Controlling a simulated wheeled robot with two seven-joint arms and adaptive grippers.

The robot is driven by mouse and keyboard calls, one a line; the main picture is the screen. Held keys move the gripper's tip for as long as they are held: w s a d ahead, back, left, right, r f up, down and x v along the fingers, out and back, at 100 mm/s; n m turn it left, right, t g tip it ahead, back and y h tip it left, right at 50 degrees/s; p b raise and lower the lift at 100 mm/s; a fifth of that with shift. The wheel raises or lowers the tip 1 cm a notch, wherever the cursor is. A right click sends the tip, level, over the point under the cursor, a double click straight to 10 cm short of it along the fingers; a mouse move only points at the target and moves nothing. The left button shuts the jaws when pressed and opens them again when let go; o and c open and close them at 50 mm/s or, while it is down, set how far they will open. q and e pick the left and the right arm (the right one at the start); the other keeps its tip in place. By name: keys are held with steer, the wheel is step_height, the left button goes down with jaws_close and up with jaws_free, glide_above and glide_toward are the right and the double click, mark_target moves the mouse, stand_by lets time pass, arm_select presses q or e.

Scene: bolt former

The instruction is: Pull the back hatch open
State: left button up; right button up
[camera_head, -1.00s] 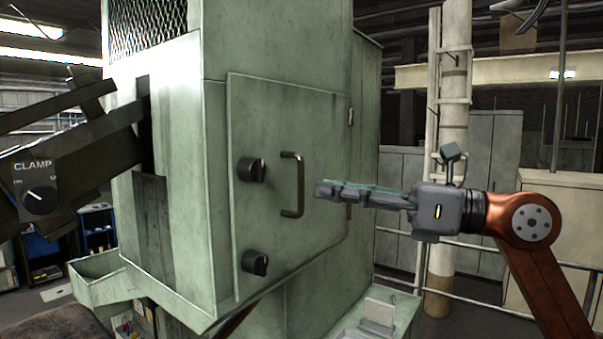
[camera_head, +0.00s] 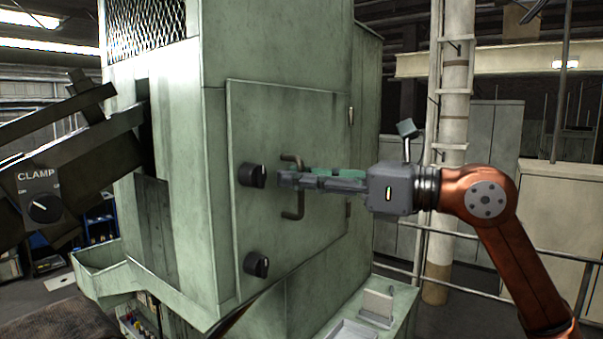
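The back hatch (camera_head: 318,120) is a flat green panel on the side of the green machine, and it looks shut. It has a dark U-shaped handle (camera_head: 293,212) and two black knobs, one upper (camera_head: 251,174) and one lower (camera_head: 256,264), near its left edge. My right gripper (camera_head: 283,180) comes in from the right, with its fingers level across the middle of the handle and covering that part. I cannot tell whether the fingers touch the handle or how far apart they are. My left gripper is not in view.
The green machine (camera_head: 183,215) fills the middle. A dark arm-like panel with a CLAMP dial (camera_head: 44,208) juts in at left. A green ledge (camera_head: 396,310) with a small tray sits below the hatch. A pale column (camera_head: 455,90) and railing stand behind at right.

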steer(key=shift+c, duration=0.2)
jaws_close()
stand_by(0.5)
